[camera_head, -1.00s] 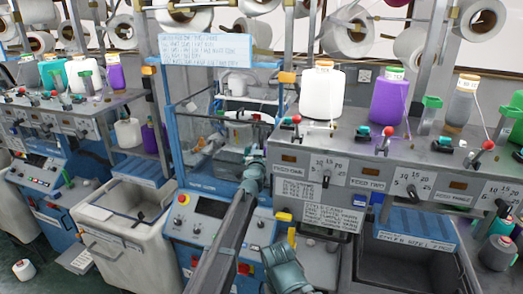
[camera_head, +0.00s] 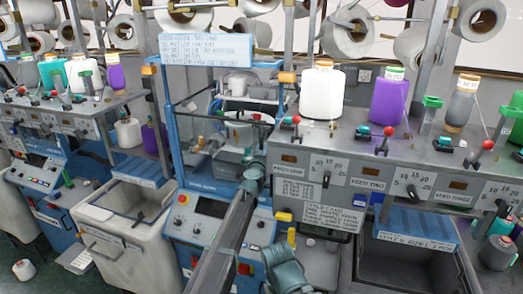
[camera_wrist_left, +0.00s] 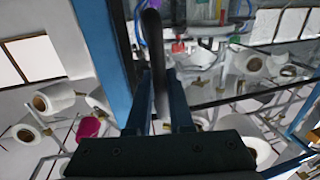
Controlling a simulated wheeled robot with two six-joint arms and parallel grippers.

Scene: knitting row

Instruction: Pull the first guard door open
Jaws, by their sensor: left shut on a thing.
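The first guard door is a clear panel in the blue-framed machine at the centre of the head view. In the left wrist view its glass (camera_wrist_left: 235,95) shows to the right of a blue upright. My left gripper (camera_head: 254,160) is at the lower right of the blue-framed opening in the head view. In the left wrist view its two blue fingers (camera_wrist_left: 160,100) are shut on a dark upright handle bar (camera_wrist_left: 153,45). The handle is too small to make out in the head view.
A blue control panel (camera_head: 205,222) with a red button lies below the guard. A grey shelf (camera_head: 350,150) with a white cone (camera_head: 323,93) and a purple cone (camera_head: 389,100) stands to the right. A pale bin (camera_head: 125,222) is at the left.

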